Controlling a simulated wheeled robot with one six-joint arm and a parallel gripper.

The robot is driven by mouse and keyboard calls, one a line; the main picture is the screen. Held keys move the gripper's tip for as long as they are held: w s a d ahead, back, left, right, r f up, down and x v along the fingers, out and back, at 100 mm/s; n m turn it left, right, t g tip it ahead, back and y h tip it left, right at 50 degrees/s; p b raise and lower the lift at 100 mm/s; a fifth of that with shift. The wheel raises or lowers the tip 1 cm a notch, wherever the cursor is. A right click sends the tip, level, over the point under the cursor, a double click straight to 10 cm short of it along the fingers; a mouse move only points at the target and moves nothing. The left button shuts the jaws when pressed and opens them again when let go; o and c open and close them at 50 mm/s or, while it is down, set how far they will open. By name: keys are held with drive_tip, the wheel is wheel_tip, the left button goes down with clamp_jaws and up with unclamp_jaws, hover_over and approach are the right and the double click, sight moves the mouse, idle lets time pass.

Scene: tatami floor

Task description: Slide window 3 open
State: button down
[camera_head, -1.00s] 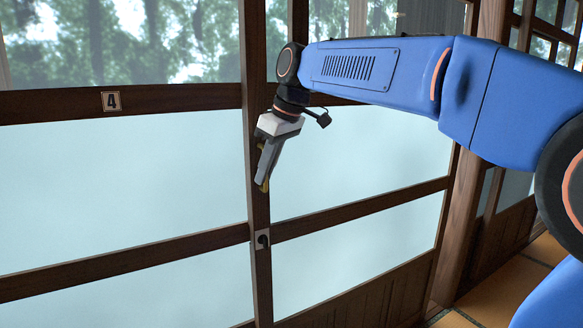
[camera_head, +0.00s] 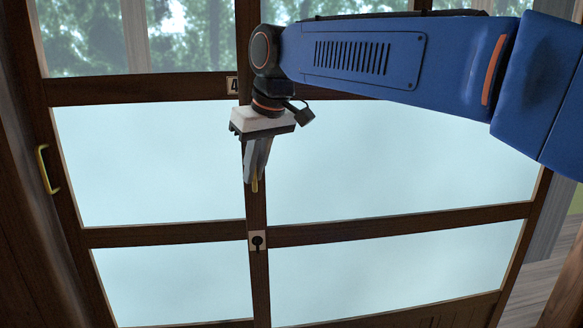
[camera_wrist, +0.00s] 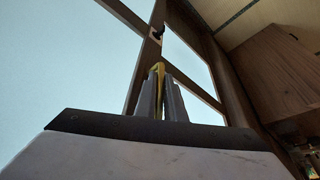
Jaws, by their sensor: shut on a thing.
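My gripper (camera_head: 256,178) is shut on a yellow brass handle (camera_head: 255,186) on a dark wooden upright near the middle of the head view. In the wrist view, my fingers (camera_wrist: 163,98) close around the same handle (camera_wrist: 160,70). The frosted sliding window (camera_head: 400,170) reaches right from this upright. I read no number on it; my arm hides part of its upper rail. The plate "4" (camera_head: 232,86) is on the neighbouring window (camera_head: 150,165), just left of the upright.
Another brass handle (camera_head: 47,169) is on the left side of the neighbouring window. A dark post stands at the far left edge. Beyond the window's right edge, pale floor (camera_head: 535,283) and a bit of green show.

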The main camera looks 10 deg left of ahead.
drive_tip(key=s+a, duration=0.3)
drive_tip(key=a, duration=0.8)
drive_tip(key=s+a, duration=0.4)
drive_tip(key=a, duration=0.7)
drive_tip(key=c, duration=2.1)
unclamp_jaws()
drive_tip(key=v, duration=1.7)
drive_tip(key=shift+s+r, duration=0.1)
drive_tip(key=shift+r, duration=0.1)
